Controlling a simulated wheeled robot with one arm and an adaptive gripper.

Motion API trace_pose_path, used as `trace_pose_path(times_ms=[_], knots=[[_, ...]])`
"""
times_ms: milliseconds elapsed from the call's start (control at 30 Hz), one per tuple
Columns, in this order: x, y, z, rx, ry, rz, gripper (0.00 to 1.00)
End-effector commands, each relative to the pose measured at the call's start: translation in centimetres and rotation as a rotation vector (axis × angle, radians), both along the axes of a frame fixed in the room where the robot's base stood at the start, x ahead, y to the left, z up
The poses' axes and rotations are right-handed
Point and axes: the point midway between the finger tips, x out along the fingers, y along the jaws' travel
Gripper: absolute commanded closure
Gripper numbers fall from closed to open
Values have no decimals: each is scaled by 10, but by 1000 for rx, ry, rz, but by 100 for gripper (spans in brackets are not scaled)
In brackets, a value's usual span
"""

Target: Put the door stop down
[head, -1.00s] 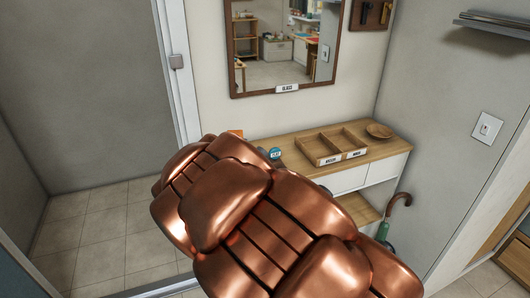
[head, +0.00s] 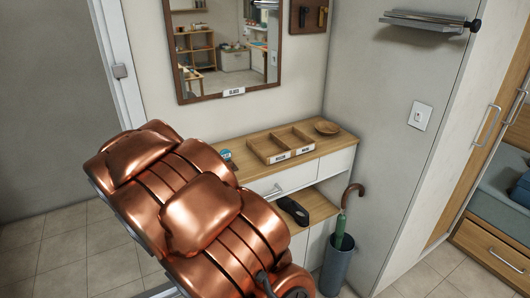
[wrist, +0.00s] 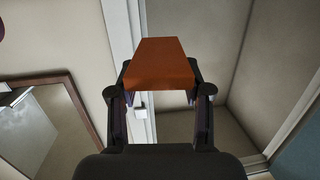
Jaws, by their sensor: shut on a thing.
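The door stop (wrist: 160,65) is an orange wedge in the wrist view. My gripper (wrist: 160,92) is shut on it, with one dark finger on each side. The wedge is held up in the air, with wall and a door frame behind it. In the head view my copper-coloured arm covers the lower left, and both the gripper and the door stop are hidden behind it.
A wooden-topped console (head: 250,148) carries a divided tray (head: 281,146), a bowl (head: 327,128) and a small blue round item (head: 226,156). A dark object (head: 293,210) lies on its lower shelf. An umbrella stand (head: 337,265) is at its right. A mirror (head: 188,88) hangs above.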

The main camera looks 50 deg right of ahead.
Motion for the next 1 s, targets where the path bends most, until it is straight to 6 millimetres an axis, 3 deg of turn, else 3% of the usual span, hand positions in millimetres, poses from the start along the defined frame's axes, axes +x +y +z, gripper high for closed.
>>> trace_pose_path(times_ms=[33,267,467,633,800,1000], knots=[[2,-17,-3,3,-1,-4,93],[8,-81,-2,3,-2,10,93],[-1,-149,1,3,-1,1,93],[-21,-220,6,3,-3,-26,93],[-56,-292,7,3,-2,-66,93],[-91,-347,6,2,0,-104,93]])
